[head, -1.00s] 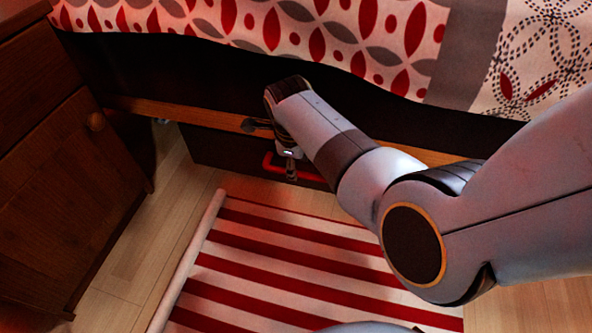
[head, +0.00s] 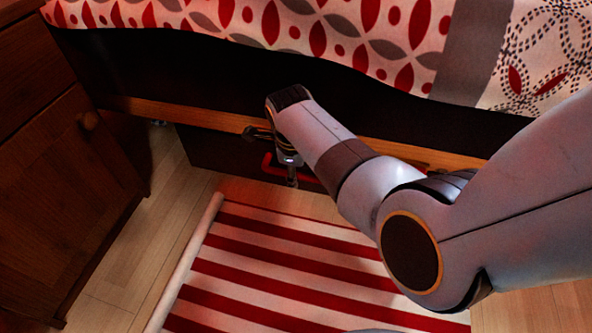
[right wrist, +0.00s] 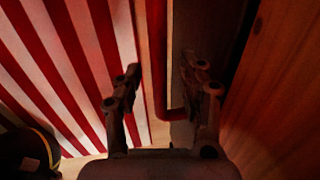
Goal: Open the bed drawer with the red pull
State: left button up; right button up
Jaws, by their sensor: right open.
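The bed drawer (head: 215,156) is a dark front low under the bed, below a wooden rail; it looks shut. Its red pull (head: 267,166) is a bar partly hidden behind my right gripper (head: 273,158). In the right wrist view the red pull (right wrist: 159,70) runs between the two open fingers of my right gripper (right wrist: 161,76) and bends right near its lower end. One finger is on the rug side, the other on the drawer side. I cannot tell whether either touches the pull. My left gripper is out of view.
A wooden cabinet (head: 60,190) with a round knob stands at the left. A red-and-white striped rug (head: 270,265) lies in front of the drawer. The patterned bedspread (head: 330,35) hangs above. Bare floor (head: 150,240) shows between cabinet and rug.

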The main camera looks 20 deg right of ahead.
jog(key=shift+c, duration=0.5)
grip_shut()
